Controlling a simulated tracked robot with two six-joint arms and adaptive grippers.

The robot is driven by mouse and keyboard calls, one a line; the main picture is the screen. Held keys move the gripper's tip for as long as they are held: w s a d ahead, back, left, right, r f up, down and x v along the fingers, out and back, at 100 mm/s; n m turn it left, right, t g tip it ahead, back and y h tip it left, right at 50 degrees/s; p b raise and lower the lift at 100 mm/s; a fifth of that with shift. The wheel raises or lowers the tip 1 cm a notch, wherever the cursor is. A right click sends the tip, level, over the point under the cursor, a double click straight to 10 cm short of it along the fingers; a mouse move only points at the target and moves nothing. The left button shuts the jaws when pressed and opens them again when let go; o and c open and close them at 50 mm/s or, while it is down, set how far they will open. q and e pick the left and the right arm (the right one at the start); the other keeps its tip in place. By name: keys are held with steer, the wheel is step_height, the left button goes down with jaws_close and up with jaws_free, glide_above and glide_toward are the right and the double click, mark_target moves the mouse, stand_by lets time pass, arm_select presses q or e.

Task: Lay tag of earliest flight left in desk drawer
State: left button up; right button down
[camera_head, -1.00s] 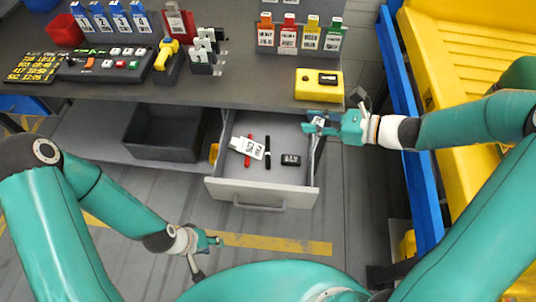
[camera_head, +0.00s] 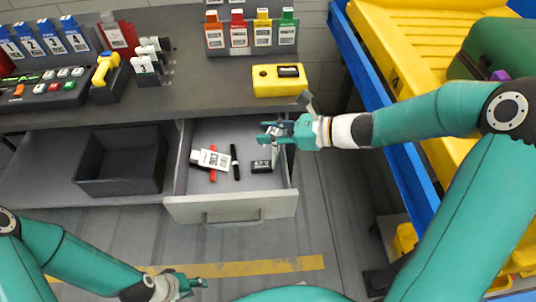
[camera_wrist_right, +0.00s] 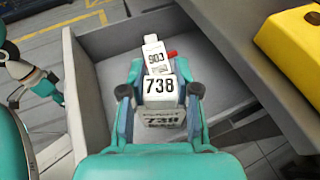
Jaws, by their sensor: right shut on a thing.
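The desk drawer (camera_head: 229,208) is pulled open under the desk. A white tag marked 903 (camera_wrist_right: 155,56) lies inside; it also shows in the head view (camera_head: 209,159). My right gripper (camera_wrist_right: 160,92) is shut on a white tag marked 738 (camera_wrist_right: 159,87). In the head view, this gripper (camera_head: 273,132) is over the drawer's right part, towards the back. The held tag is partly hidden there by the fingers. My left gripper (camera_head: 188,284) is low at the bottom, in front of the drawer and away from it; its finger opening is unclear.
The drawer also holds a red pen (camera_head: 212,173), a black pen (camera_head: 235,162) and a small black box (camera_head: 261,167). A dark bin (camera_head: 121,160) is left of the drawer. A yellow box (camera_head: 279,80) sits on the desk above. A blue conveyor rail (camera_head: 372,75) runs at right.

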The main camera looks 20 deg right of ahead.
mark_target(277, 152)
step_height(277, 152, down, 8)
steer(key=shift+r+b, duration=0.2)
steer(key=shift+b, duration=0.4)
steer(key=c, duration=0.8)
jaws_free()
steer(key=shift+c, duration=0.2)
steer(key=p+v, duration=0.1)
steer(key=v, duration=1.1)
steer(key=shift+r, duration=0.1)
